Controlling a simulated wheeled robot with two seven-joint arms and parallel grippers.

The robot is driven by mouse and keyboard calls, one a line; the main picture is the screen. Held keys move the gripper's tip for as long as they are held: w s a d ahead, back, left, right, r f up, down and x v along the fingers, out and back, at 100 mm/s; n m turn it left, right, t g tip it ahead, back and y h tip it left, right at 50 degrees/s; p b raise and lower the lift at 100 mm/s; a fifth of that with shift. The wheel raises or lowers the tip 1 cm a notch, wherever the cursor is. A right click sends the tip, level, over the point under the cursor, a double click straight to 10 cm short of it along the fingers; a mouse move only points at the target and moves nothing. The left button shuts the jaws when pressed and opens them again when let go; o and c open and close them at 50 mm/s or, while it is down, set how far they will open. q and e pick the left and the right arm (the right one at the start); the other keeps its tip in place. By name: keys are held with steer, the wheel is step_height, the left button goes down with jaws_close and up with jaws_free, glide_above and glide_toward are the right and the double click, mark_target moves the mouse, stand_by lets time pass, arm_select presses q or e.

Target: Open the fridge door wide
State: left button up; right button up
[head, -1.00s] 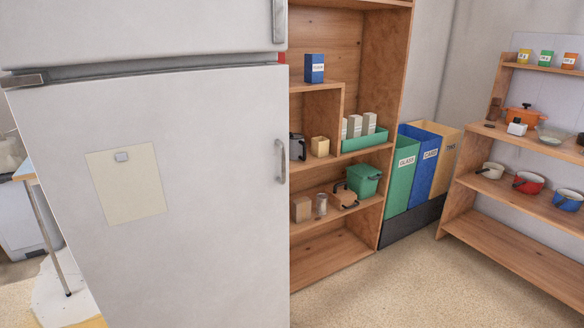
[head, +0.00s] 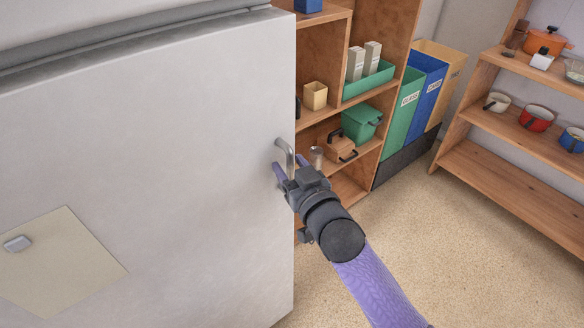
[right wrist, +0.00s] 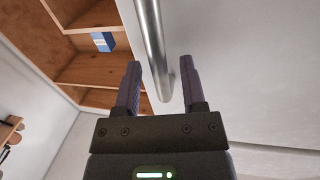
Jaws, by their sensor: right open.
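The white fridge door (head: 150,150) fills the left of the head view and looks shut. Its metal handle (head: 286,155) is near the door's right edge. My right gripper (head: 281,172) is at the handle, open. In the right wrist view the handle bar (right wrist: 154,45) runs down between the two spread fingers of the gripper (right wrist: 160,85); I see no finger clearly closed on it. My left gripper is in neither view.
A wooden shelf unit (head: 385,40) with boxes and a green bucket (head: 360,122) stands right of the fridge. Recycling bins (head: 408,100) and a second shelf with pots (head: 500,165) are farther right. The floor (head: 430,240) between is clear. A paper (head: 65,265) hangs on the door.

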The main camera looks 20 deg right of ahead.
steer(key=shift+w+a, duration=0.1)
steer(key=shift+w, duration=0.1)
jaws_close()
stand_by(1.4)
